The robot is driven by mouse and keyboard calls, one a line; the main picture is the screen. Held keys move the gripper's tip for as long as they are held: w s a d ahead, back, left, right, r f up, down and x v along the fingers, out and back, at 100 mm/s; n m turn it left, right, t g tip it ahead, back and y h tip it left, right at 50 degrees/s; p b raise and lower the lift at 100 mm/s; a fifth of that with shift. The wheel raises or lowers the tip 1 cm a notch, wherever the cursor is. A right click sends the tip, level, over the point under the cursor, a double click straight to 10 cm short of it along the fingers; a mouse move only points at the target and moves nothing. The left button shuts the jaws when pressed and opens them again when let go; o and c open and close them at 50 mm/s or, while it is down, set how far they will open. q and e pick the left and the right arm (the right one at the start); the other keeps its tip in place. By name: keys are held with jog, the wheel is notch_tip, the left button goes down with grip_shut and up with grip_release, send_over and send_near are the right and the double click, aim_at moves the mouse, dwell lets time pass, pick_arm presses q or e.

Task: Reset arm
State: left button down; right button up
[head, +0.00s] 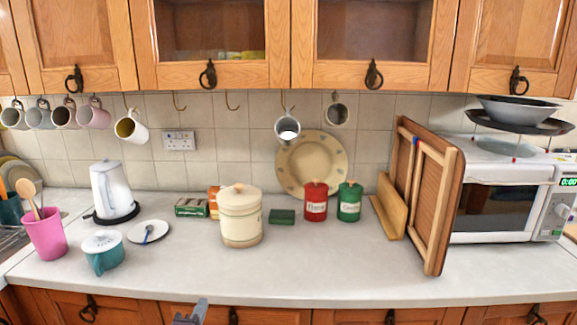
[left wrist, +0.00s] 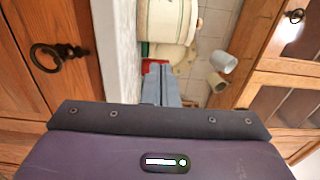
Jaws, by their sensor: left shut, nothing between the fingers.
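My left gripper (head: 192,312) shows at the bottom edge of the head view, in front of the lower cupboards and below the counter's front edge. In the left wrist view its grey fingers (left wrist: 160,90) are together with nothing between them. They touch nothing that I can see. My right gripper is in neither view.
The grey counter (head: 330,275) has a clear front strip. On it stand a cream canister (head: 240,214), red (head: 316,201) and green (head: 349,201) tins, a white kettle (head: 112,190), a pink pot (head: 45,234) and upright wooden boards (head: 437,205). Mugs hang above.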

pick_arm(q)
jog(key=s+a+f+n+g+y, duration=0.1)
jog(key=s+a+f+n+g, duration=0.25)
jog(key=f, duration=0.85)
jog(key=s+a+f+n+g+y, duration=0.15)
jog(key=s+f, duration=0.35)
jog(key=f, duration=0.7)
jog(key=s+a+f+n+g, duration=0.3)
jog(key=s+f, duration=0.1)
jog(key=f, duration=0.8)
jog(key=s+f+n+g, duration=0.4)
jog(key=s+f, duration=0.8)
jog(key=s, duration=0.3)
jog(key=s+d+f+n+g, duration=0.1)
jog(key=s+f, duration=0.1)
jog(key=s, duration=0.5)
jog(key=s+d+f+n+g+h, duration=0.1)
jog(key=s+d+f+n+g, duration=0.1)
jog(key=s, duration=0.5)
jog(key=s+d+f+n+g, duration=0.1)
jog(key=s+f+g, duration=0.1)
jog(key=s, duration=0.6)
jog(key=shift+d+f, duration=0.4)
jog(key=shift+f, duration=0.5)
